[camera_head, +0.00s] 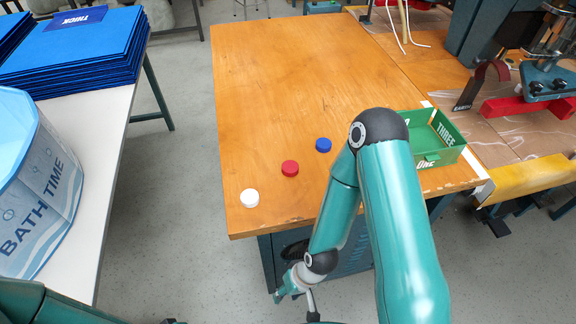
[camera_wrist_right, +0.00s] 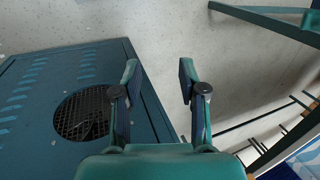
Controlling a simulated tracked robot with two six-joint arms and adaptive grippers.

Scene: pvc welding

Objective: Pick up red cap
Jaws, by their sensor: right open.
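The red cap (camera_head: 290,168) lies on the wooden table (camera_head: 270,80) near its front edge, between a white cap (camera_head: 249,198) at its lower left and a blue cap (camera_head: 323,145) at its upper right. My right gripper (camera_head: 284,293) hangs below and in front of the table edge, apart from the red cap. In the right wrist view my right gripper (camera_wrist_right: 158,75) is open and empty, with its fingers spread. No cap shows in that view. My left gripper does not show in either view.
A green box (camera_head: 440,150) stands at the table's right front corner, partly behind my right arm. A dark cabinet with a round grille (camera_wrist_right: 84,115) is beside my right gripper. A white table (camera_head: 100,150) with blue folders is at left. The table's middle is clear.

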